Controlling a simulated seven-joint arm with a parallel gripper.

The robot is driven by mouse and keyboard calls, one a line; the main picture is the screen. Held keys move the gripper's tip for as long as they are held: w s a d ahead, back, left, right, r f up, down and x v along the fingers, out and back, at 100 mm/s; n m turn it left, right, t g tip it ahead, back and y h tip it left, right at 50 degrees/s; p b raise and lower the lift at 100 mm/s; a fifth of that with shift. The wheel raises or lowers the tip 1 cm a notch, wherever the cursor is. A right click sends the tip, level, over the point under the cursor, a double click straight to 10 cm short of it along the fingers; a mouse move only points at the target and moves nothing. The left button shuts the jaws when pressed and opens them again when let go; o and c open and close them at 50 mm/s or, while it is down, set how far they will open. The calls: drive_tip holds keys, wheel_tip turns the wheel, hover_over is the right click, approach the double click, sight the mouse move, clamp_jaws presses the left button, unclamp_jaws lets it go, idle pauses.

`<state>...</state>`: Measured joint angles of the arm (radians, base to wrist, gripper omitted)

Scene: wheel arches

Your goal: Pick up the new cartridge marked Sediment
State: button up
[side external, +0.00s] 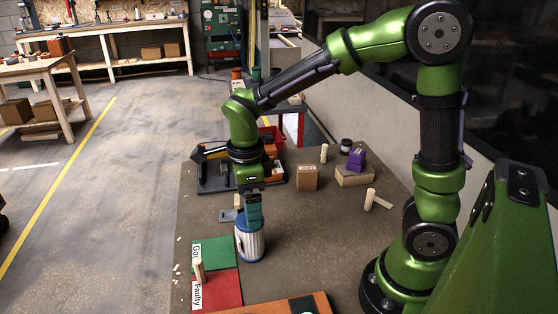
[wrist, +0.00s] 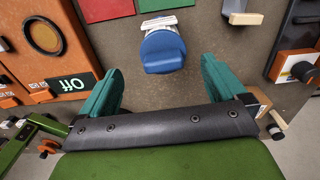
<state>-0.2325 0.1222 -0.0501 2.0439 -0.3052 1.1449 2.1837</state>
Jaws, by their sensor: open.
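A cylinder with a white ribbed body and blue ends (side external: 250,244) stands on the table in the side external view, just right of the green and red mats. It looks like a filter cartridge, but I cannot read Sediment on it. In the wrist view its blue top (wrist: 163,52) shows at upper middle, with a white edge behind. My gripper (side external: 254,218) points down right at the top of this cylinder, partly covering it in the side view. In the wrist view my gripper (wrist: 160,68) has its two teal fingers wide apart, with nothing held between them.
A green mat (side external: 213,254) and a red mat marked Faulty (side external: 222,292) lie left, with a wooden peg (side external: 199,270) on them. A small box (side external: 307,178), a purple block (side external: 356,158) and a peg (side external: 370,200) stand right. An orange panel reading Off (wrist: 62,85) is left in the wrist view.

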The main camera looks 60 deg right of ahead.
sight(251, 232)
drive_tip(key=shift+w+d+f, duration=0.1)
drive_tip(key=shift+f, duration=1.6)
drive_tip(key=shift+w+f, duration=0.1)
drive_tip(key=shift+f, duration=1.55)
drive_tip(key=c, duration=1.2)
drive_tip(key=shift+r, duration=0.1)
